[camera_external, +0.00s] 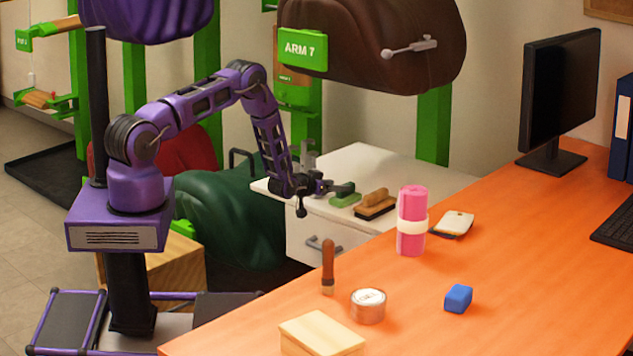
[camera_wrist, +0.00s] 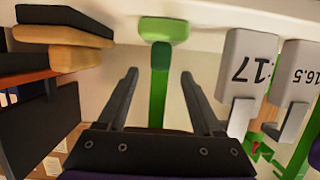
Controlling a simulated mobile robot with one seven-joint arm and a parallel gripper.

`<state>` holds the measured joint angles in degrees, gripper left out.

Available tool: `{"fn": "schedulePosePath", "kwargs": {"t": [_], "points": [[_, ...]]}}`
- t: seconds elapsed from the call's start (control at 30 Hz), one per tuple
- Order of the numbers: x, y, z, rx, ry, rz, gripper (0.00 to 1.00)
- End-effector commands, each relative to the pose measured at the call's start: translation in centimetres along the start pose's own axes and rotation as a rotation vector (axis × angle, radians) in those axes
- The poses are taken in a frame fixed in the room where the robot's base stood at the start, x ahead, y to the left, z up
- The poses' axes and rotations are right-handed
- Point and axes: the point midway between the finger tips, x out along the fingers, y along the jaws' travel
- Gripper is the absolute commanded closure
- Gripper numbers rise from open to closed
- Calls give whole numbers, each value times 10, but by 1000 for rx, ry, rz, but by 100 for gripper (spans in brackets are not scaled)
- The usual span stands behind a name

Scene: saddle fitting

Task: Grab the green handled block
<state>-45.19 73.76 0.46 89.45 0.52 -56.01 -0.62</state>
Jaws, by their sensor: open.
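The green handled block (camera_external: 346,199) sits on the white cabinet top in the external view, beside a wooden-handled brush. In the wrist view the green block (camera_wrist: 163,29) appears at top centre, beyond the fingertips and lined up with the gap between them. My gripper (camera_external: 327,187) is just left of the block in the external view, low over the cabinet top. In the wrist view my gripper (camera_wrist: 160,75) has its two dark fingers spread wide with nothing held between them. Whether a finger touches the block cannot be told.
The brush (camera_external: 376,204) lies close right of the block and shows upper left in the wrist view (camera_wrist: 62,48). Grey numbered blocks (camera_wrist: 247,66) stand to the right there. The orange desk (camera_external: 540,240) holds a pink roll (camera_external: 411,205), a tin and a blue block.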

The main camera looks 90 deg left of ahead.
Motion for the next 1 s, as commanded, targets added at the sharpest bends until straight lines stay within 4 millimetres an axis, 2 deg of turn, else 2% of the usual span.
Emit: {"fn": "schedulePosePath", "kwargs": {"t": [0.4,0.73,0.77,1.0], "points": [[46,1,1,0,1,0,32],[52,1,-1,0,0,0,32],[52,1,-1,0,0,0,36],[52,0,-1,0,0,0,79]]}}
